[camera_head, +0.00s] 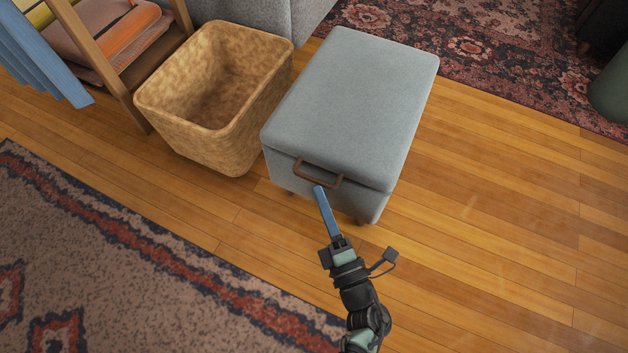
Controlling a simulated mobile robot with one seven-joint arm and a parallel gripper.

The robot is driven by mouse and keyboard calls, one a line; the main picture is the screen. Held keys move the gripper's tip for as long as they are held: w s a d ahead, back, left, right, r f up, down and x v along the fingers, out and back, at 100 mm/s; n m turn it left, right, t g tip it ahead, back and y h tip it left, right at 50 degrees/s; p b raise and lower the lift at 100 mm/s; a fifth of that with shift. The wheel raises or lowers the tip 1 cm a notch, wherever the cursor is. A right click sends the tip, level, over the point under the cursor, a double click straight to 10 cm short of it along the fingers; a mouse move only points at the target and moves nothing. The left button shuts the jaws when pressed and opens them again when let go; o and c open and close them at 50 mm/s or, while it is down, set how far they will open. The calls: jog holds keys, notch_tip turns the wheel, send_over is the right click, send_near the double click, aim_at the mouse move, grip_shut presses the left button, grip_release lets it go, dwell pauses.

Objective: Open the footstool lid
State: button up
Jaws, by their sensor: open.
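The footstool (290,171) is a grey-blue upholstered box on short dark legs, standing on the wood floor at upper centre. Its padded lid (355,95) lies flat and closed on the box. A brown handle (318,174) is on the front edge of the lid. My gripper (319,190) comes from below, with its blue finger reaching up to just below the handle. It is open and holds nothing that I can see. Only one finger shows clearly, and I cannot tell whether its tip touches the handle.
A tan woven basket (215,135) stands empty close to the footstool's left side. A wooden ladder rack with folded blankets (115,40) is at upper left. Patterned rugs lie at lower left (120,270) and upper right (480,50). The wood floor right of the footstool is clear.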

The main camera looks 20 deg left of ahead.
aim_at(314, 180)
jog(key=b+x, duration=0.1)
jog(key=x, duration=0.4)
grip_shut()
dwell(1.4)
